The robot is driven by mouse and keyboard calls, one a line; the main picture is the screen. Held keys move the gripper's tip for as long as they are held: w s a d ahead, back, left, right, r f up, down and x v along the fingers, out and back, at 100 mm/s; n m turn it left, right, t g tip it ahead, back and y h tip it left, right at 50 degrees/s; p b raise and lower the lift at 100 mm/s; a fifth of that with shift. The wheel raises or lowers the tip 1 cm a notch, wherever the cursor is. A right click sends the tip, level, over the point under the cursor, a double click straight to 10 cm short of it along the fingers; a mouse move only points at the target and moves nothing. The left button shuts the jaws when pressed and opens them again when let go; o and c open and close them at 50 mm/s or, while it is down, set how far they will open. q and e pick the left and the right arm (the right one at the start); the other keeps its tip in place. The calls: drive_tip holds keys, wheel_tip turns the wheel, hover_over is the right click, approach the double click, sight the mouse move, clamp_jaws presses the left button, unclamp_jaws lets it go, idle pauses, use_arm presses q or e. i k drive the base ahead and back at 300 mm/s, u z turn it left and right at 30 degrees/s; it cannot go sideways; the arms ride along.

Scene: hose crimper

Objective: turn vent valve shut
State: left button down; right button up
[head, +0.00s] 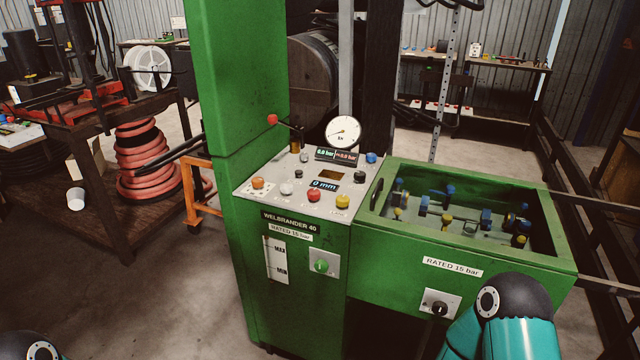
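A green crimper cabinet (305,255) labelled WELBRANDER 40 stands in the middle. No part is readably marked as the vent valve, so I cannot tell which one it is. A lever with a red ball (272,119) sticks out above the panel. A green round knob (321,266) sits on a plate on the cabinet front. A black knob (438,309) sits on a plate on the tank front. Several blue and yellow valve-like fittings (423,205) are inside the open green tank (562,262). Only links of my arms show at the bottom corners; neither gripper is in view.
Red hose coils (143,170) stand at left. Dark rails (590,205) run at right. The floor at front left is clear.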

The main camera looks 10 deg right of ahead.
sight(313, 194)
drive_tip(key=i, duration=0.85)
drive_tip(key=u, duration=0.05)
